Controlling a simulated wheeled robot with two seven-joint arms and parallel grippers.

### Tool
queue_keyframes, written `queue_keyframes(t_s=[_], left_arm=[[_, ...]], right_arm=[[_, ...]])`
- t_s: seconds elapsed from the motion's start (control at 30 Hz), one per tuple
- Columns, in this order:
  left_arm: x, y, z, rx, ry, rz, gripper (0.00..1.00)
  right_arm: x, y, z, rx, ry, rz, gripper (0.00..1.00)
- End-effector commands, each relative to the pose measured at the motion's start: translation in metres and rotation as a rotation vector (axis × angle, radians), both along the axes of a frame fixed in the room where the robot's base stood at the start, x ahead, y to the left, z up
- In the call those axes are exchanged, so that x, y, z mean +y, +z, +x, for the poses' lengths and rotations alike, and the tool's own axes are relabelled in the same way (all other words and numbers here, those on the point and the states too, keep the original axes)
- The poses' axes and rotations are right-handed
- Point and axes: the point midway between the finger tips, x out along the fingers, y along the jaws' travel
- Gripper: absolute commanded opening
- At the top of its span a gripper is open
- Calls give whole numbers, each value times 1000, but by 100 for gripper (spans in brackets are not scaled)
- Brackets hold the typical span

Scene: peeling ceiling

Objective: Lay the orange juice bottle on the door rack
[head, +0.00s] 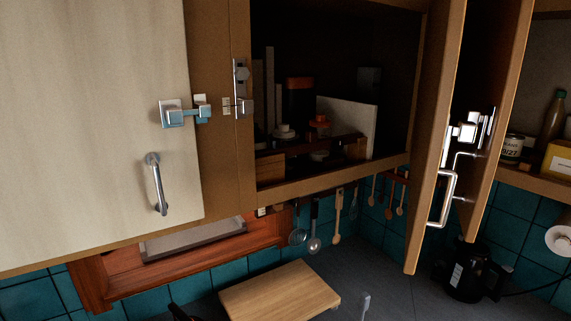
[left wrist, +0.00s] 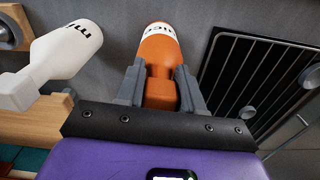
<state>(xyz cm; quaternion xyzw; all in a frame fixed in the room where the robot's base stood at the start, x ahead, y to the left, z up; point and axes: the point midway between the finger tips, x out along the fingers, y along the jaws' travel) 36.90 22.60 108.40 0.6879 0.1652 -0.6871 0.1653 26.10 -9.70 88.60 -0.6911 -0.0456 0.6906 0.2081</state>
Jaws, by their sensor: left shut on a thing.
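The orange juice bottle (left wrist: 158,52) is orange with a white band of partly visible lettering at its far end. My left gripper (left wrist: 160,84) is shut on it in the left wrist view, with a grey finger on each side. A white bottle (left wrist: 72,50) with dark lettering lies at a slant to the left of it in that view, apart from the gripper. I cannot make out the bottle or the door rack in the head view. My right gripper is in neither view.
In the head view, an open wall cabinet (head: 335,176) holds dim items, with open wooden doors (head: 432,120) to its right. A cutting board (head: 280,292) lies on the counter below. The left wrist view shows a black barred panel (left wrist: 247,72) on the right.

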Motion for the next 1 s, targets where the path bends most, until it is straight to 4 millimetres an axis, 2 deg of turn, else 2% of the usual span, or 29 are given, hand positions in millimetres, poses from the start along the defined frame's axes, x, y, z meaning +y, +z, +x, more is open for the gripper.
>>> queue_keyframes(t_s=[0.27,1.0], left_arm=[[0,2,0,-1,0,0,0],[0,54,0,-1,0,0,0]], right_arm=[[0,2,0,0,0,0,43],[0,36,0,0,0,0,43]])
